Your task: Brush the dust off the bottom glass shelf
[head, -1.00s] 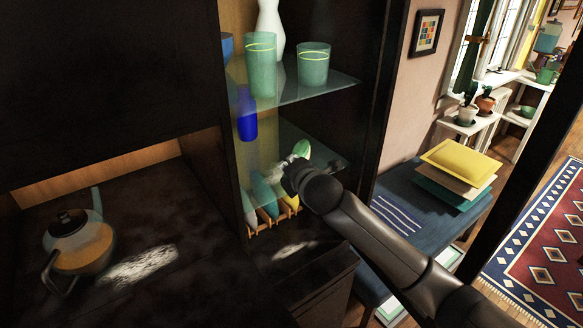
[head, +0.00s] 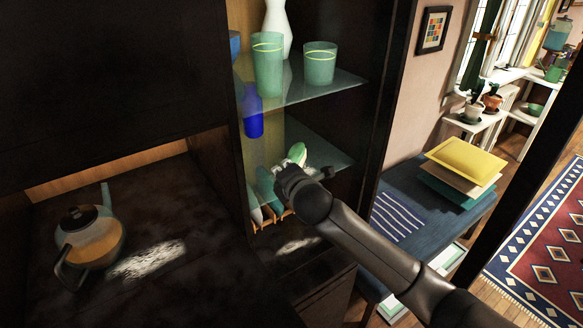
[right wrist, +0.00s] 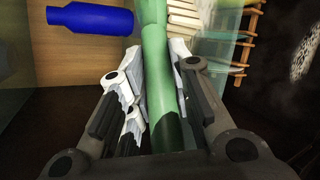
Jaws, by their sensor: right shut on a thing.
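My right gripper (head: 291,168) is inside the cabinet at the bottom glass shelf (head: 327,156). It is shut on a green brush; the green handle (right wrist: 160,80) runs between the fingers in the right wrist view. In the head view only a green part of the brush (head: 297,153) shows; the arm hides the rest. A blue bottle (head: 253,112) stands near the shelf's left side and also shows in the right wrist view (right wrist: 90,19). I cannot make out dust on this shelf. My left gripper is not in view.
Glasses (head: 268,65) and a white vase (head: 277,25) stand on the upper glass shelf (head: 320,88). A wooden rack (head: 265,224) with plates is below. White patches lie on the cabinet floor (head: 295,245) and near the teapot (head: 90,240). A dark cabinet post bounds the right side.

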